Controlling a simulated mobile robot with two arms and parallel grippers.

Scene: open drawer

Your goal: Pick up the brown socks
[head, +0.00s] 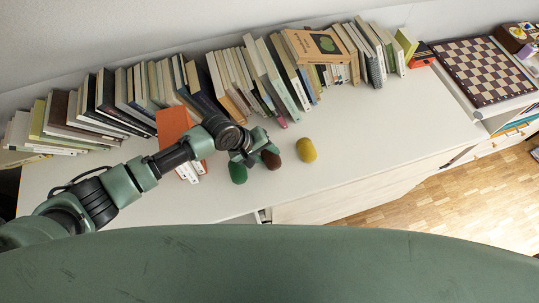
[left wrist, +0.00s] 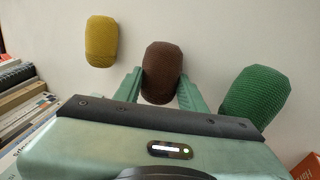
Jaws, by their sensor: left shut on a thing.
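The brown socks (head: 271,160) are a dark brown rolled bundle on the white top of the cabinet, between a green bundle (head: 238,173) and a yellow bundle (head: 306,150). My left gripper (head: 258,156) reaches in from the left and is shut on the brown socks. In the left wrist view the brown socks (left wrist: 162,70) sit between the two green fingers (left wrist: 160,88), one at each side. I cannot tell whether the socks still touch the surface. My right gripper is in neither view.
A row of books (head: 190,85) stands along the wall. An orange-covered book (head: 173,126) lies behind my left arm. A chessboard (head: 482,70) is at the far right. The white surface right of the yellow bundle is clear. The green bundle (left wrist: 256,94) lies close beside the right finger.

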